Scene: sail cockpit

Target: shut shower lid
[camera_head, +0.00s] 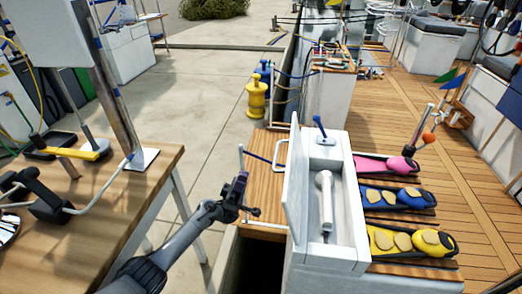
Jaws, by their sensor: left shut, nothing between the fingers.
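The white shower box (333,246) stands in the middle right. Its white lid (297,185) is open and stands upright along the left edge of the box. A white shower handset (326,198) lies in the recess inside. My left gripper (246,194) is shut and empty, to the left of the lid and apart from it. My right gripper is not in view.
A blue-handled lever (319,124) is on top behind the recess. A white loop rail (280,155) is behind the lid. Pink, blue and yellow fin-like items (411,240) lie right of the box. A wooden workbench (120,185) is at left. Open floor lies between bench and box.

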